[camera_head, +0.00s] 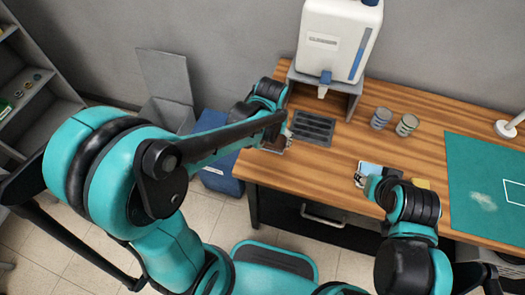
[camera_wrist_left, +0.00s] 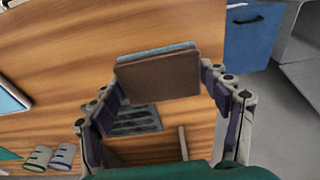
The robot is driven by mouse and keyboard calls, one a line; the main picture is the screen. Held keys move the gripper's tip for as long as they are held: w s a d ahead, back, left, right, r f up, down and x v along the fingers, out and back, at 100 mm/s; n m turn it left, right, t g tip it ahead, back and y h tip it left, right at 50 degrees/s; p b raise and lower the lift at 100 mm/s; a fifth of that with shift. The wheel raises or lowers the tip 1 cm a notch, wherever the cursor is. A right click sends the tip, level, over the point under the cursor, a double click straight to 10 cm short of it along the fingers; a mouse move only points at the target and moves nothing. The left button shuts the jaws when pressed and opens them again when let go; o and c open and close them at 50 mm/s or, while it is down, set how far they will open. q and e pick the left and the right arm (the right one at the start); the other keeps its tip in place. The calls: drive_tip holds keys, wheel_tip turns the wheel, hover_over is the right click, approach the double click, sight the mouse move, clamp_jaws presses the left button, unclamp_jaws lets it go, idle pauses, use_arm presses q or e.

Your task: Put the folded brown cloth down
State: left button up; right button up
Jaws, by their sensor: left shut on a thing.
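My left gripper (camera_wrist_left: 162,85) is shut on the folded brown cloth (camera_wrist_left: 158,76), which has a blue layer along its far edge. In the wrist view the cloth sits between the two fingertips, above the wooden table (camera_wrist_left: 60,50). In the head view the left gripper (camera_head: 284,140) is at the table's left end, in front of the grey slotted tray (camera_head: 313,127), and the arm hides much of it. I cannot tell whether the cloth touches the table. My right gripper (camera_head: 359,180) is beside a light blue item (camera_head: 370,169); its jaw state is unclear.
A white dispenser (camera_head: 335,40) stands behind the slotted tray. Two jars (camera_head: 381,118) stand right of it. A yellow item (camera_head: 421,184) lies near my right arm, with a green mat (camera_head: 475,180) farther right. A blue bin (camera_head: 222,170) is on the floor beside the table.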

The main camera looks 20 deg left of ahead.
sight(264, 155)
use_arm(q)
drive_tip(key=shift+s+a+f, duration=0.3)
drive_tip(key=shift+a+f, duration=0.15)
drive_tip(key=shift+a, duration=0.15)
drive_tip(key=shift+s+a+f, duration=0.25)
drive_tip(key=shift+a+f, duration=0.15)
drive_tip(key=shift+a, duration=0.15)
drive_tip(key=shift+f+b, duration=1.15)
drive_tip(key=shift+f, duration=0.75)
drive_tip(key=shift+f, duration=0.2)
drive_tip(key=o, duration=1.2)
drive_tip(key=shift+r, duration=0.15)
